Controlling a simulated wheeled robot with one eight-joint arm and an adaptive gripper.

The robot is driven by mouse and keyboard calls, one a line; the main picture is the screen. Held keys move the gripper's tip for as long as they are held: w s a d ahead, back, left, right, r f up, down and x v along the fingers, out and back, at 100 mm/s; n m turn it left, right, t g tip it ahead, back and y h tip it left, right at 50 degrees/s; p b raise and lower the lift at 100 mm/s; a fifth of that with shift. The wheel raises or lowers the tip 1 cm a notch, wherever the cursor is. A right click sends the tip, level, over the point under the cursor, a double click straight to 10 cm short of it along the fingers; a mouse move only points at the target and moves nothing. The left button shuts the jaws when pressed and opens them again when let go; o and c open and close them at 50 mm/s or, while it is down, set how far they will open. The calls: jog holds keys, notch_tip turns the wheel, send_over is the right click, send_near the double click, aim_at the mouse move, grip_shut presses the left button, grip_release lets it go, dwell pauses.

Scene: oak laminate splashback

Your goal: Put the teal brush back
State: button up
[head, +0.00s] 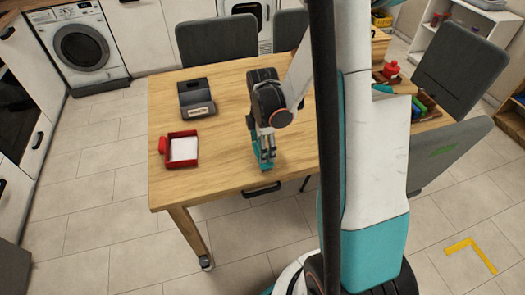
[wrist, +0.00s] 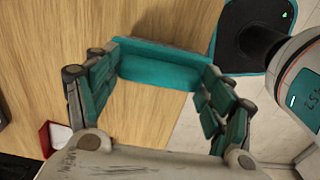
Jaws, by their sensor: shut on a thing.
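The teal brush (wrist: 160,70) is a teal block with a greyish-brown strip along its far side in the wrist view. My gripper (wrist: 158,88) is shut on it, with a finger against each end. In the head view my gripper (head: 264,150) points down over the front part of the wooden table, with teal showing at its tip. The fingers and brush are hard to separate there, and I cannot tell whether the brush touches the tabletop. A dark grey holder (head: 196,86) with a small pale label on its front stands on the table, behind and left of my gripper.
A red box (head: 170,161) with a white top or contents sits on the table's left side. Red, green and blue items (head: 391,70) lie at the right, beyond my arm. Chairs (head: 216,40) stand around the table. The tabletop (head: 225,135) between the red box and my gripper is clear.

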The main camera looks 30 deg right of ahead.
jog(key=shift+f, duration=0.85)
jog(key=shift+f+b, duration=0.2)
jog(key=shift+b, duration=0.15)
jog(key=o, duration=0.9)
jog(key=shift+o, duration=0.2)
jog(key=shift+r, duration=0.1)
notch_tip(320, 180, up, 12)
jog(key=p, duration=0.4)
jog(key=shift+r+p, duration=0.15)
jog(key=shift+p, duration=0.25)
